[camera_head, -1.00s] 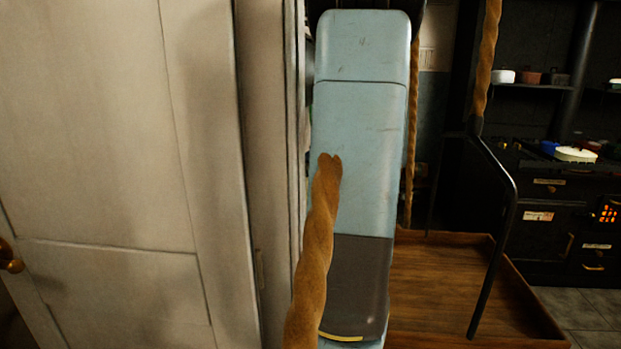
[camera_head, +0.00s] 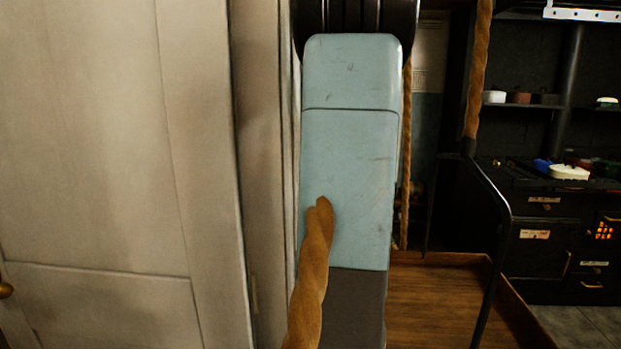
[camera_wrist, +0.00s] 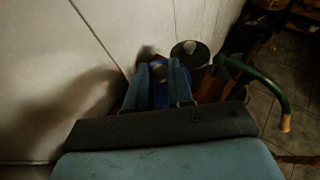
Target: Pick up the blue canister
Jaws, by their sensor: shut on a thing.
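In the wrist view my gripper (camera_wrist: 159,72) points down along the pale wall, its two blue-grey fingers on either side of a blue canister (camera_wrist: 160,97). The gripper is shut on the canister. Only a strip of blue and a small round top show between the fingers. The canister's lower part and what is under it are hidden or too dark to tell. In the head view my own light-blue arm fills the middle, and neither the gripper nor the held canister shows.
A pale panelled door (camera_head: 90,150) stands close on the left, beside my arm. A black stove (camera_head: 550,230) with a white dish (camera_head: 569,172) and a blue item (camera_head: 541,165) stands at the right. In the wrist view a grey disc (camera_wrist: 190,53) is close beside the gripper.

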